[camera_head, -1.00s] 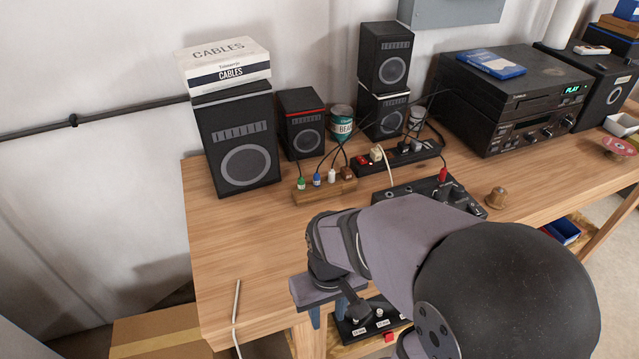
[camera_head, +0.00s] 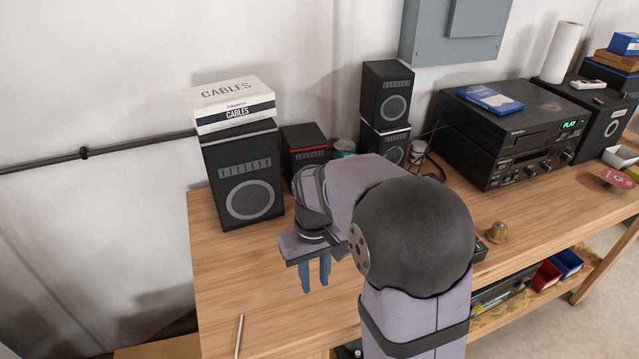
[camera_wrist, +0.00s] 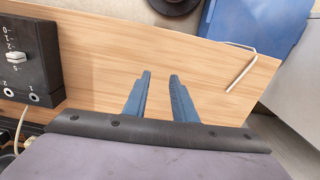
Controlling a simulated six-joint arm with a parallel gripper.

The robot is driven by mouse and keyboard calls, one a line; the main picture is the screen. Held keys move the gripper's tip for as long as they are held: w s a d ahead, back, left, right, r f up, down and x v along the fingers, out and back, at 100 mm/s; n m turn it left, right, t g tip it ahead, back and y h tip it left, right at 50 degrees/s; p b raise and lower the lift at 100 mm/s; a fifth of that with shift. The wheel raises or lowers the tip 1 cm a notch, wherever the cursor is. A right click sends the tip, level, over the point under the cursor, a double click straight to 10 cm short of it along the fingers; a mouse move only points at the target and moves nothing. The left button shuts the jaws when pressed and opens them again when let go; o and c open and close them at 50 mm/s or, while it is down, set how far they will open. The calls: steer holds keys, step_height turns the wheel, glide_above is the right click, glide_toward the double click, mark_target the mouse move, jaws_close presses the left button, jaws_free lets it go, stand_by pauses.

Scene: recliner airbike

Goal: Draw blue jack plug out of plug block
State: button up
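My gripper (camera_head: 315,284) is open and empty, its two blue fingers pointing down above the bare tabletop (camera_head: 225,290) in the head view. In the wrist view, my gripper (camera_wrist: 160,76) shows the fingers apart with only wood between them. The blue jack plug and the wooden plug block are hidden behind my arm in the head view. Neither shows in the wrist view.
Speakers (camera_head: 242,175) stand along the wall, one under a cables box (camera_head: 229,103). A stereo stack (camera_head: 510,115) is at the right. A black control box (camera_wrist: 28,60) shows in the wrist view. A thin white cable (camera_head: 239,336) lies front left.

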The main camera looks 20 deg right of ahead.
steer(key=shift+n, duration=0.9)
steer(key=w+d+r+p, duration=0.1)
steer(key=w+d+p, duration=0.1)
steer(key=w, duration=0.5)
steer(key=w+d+r+p, duration=0.2)
steer(key=w+d, duration=0.2)
steer(key=w, duration=0.3)
steer(key=w+d+r+p, duration=0.2)
steer(key=w+d, duration=0.1)
steer(key=w, duration=0.5)
steer(key=shift+d+r+p, duration=0.15)
steer(key=shift+p, duration=0.25)
steer(key=shift+d, duration=0.1)
steer(key=shift+f+p, duration=1.35)
steer(key=shift+f, duration=2.3)
jaws_close()
